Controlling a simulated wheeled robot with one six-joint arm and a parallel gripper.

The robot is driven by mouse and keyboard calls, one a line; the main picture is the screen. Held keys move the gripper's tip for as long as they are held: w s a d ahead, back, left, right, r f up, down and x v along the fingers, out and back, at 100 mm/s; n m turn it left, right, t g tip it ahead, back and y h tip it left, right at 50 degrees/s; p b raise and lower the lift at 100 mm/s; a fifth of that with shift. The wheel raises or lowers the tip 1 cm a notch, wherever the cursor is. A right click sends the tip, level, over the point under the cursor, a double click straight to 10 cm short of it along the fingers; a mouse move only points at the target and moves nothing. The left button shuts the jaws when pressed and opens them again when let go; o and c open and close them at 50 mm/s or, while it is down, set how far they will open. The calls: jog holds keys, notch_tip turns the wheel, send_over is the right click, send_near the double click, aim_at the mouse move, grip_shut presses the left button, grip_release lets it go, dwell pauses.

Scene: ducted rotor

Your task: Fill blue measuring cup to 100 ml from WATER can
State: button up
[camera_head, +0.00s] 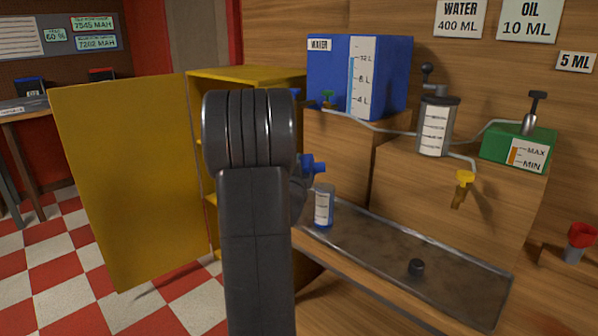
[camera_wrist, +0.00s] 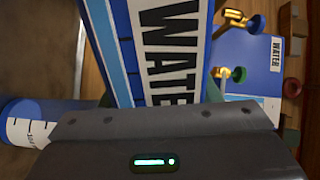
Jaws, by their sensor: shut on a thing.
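A blue can (camera_wrist: 160,50) with a white WATER label fills the middle of the wrist view. My gripper (camera_wrist: 165,112) is shut on it. The blue measuring cup (camera_head: 323,207) stands on the metal tray, just right of my arm. It bears a white scale. It also shows, cut off, at the left edge of the wrist view (camera_wrist: 45,125), apart from the can's label side. I cannot read the liquid level in the cup, nor see the can's spout.
A blue water tank (camera_head: 388,75) stands behind. A yellow tap (camera_head: 464,178) hangs at right. An open yellow cabinet door (camera_head: 130,180) is at left.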

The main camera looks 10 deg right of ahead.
aim_at(306, 160)
jog(key=shift+r+m+b, duration=0.1)
jog(key=shift+m+b, duration=0.3)
jog(key=shift+b, duration=0.2)
jog(key=shift+r, duration=0.15)
dwell(4.1)
jog(key=shift+d+f+n, duration=0.1)
jog(key=shift+f+n, duration=0.1)
jog(key=shift+n, duration=0.6)
jog(key=shift+f+n, duration=0.15)
jog(key=shift+n, duration=0.65)
jog(key=r+n+p, duration=0.1)
jog(key=d+r+n+p, duration=0.1)
jog(key=n, duration=0.1)
jog(key=r+n+p, duration=0.1)
jog(key=r, duration=0.1)
jog(key=shift+s+d+n+p, duration=0.3)
jog(key=shift+p, duration=0.05)
jog(key=shift+s+d+r+n+p, duration=0.1)
jog(key=shift+d+r+n+p, duration=0.3)
jog(key=shift+n, duration=0.5)
jog(key=shift+r, duration=0.1)
